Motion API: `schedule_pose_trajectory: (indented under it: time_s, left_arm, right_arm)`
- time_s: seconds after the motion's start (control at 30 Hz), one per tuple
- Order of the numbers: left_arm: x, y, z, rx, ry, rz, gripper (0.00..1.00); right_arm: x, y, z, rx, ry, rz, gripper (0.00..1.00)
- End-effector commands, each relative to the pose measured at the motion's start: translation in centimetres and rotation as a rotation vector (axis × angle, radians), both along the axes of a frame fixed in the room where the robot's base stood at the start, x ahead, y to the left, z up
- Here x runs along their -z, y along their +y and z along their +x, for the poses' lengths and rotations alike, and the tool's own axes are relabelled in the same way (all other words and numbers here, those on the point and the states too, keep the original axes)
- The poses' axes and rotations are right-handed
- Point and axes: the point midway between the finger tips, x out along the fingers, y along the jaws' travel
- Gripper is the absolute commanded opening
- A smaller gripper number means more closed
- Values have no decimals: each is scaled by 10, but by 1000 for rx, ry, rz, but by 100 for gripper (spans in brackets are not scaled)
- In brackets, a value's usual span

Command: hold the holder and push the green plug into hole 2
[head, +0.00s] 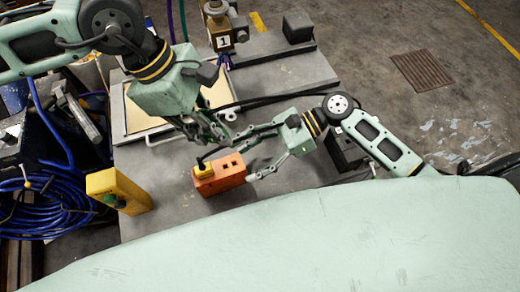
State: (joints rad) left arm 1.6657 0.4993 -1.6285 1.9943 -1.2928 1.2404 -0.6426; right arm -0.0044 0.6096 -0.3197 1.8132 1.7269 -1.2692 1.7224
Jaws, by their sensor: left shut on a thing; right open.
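A black lead rises from the yellow plug. My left gripper (217,139) is above and behind the holder, pointing down. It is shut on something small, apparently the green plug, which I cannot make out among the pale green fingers. My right gripper (244,158) is open at the holder's right end, one finger behind and one near the front right corner. I cannot tell whether it touches. Hole numbers are not readable.
A yellow box (119,191) stands at the bench's left edge. A unit marked 1 (222,38) and a dark block (298,27) stand at the back. Blue hose (45,208) coils at left.

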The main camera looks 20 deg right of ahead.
Motion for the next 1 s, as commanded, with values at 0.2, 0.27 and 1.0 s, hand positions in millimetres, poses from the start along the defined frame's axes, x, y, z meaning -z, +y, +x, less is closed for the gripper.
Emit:
schedule_pose_trajectory:
  time_s: [0.2, 0.27, 1.0]
  left_arm:
    - [0, 0, 0, 0, 0, 0, 0]
    - [0, 0, 0, 0, 0, 0, 0]
    - [0, 0, 0, 0, 0, 0, 0]
  right_arm:
    - [17, 41, -2, 1, 1, 2, 61]
    - [20, 50, -3, 1, 0, 2, 61]
    - [33, 79, -4, 2, -2, -3, 50]
